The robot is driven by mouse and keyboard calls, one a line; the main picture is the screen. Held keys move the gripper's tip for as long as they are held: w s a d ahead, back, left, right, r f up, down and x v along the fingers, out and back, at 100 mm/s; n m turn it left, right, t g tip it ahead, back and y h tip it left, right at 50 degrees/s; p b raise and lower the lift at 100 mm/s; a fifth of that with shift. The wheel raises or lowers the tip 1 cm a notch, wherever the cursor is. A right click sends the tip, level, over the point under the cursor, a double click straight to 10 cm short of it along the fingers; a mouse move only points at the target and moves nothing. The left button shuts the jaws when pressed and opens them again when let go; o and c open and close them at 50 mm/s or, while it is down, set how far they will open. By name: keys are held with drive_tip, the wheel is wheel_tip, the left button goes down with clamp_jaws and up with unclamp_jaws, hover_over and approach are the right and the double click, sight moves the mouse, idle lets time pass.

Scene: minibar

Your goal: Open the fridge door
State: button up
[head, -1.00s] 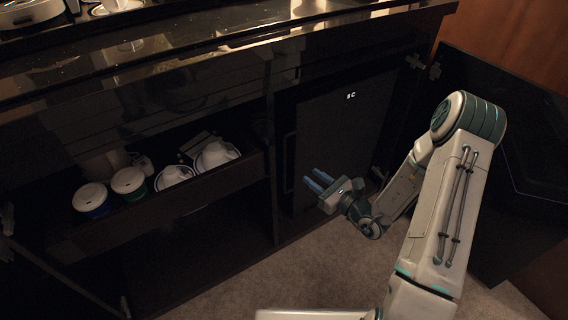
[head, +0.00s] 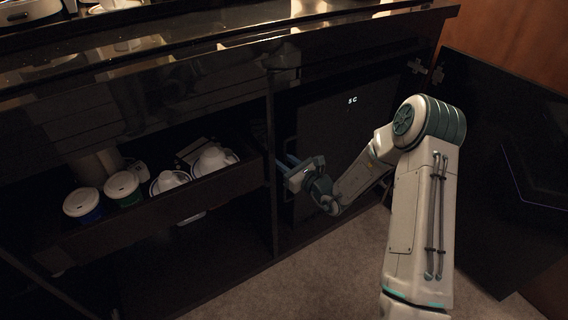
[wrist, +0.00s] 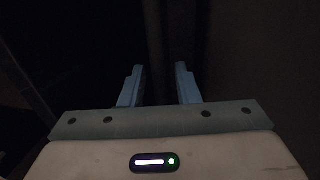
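The fridge (head: 345,130) is a dark front inside the cabinet at centre right in the head view, with a small lit "8 C" display (head: 352,100). It looks shut. Its handle is a dark vertical bar at the left edge, partly hidden behind my gripper (head: 290,161). My gripper's blue fingers point left at the handle. In the wrist view my gripper (wrist: 160,85) has its two fingers apart, with a dark vertical strip beyond the gap. It is too dark to tell whether the handle lies between the fingers or whether they touch it.
A pulled-out drawer (head: 230,185) left of the fridge holds lidded cups (head: 122,187) and white cups on saucers. Its side is close to my gripper. An open dark cabinet door (head: 500,160) stands at the right. Carpet (head: 300,275) is clear before the fridge.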

clamp_jaws()
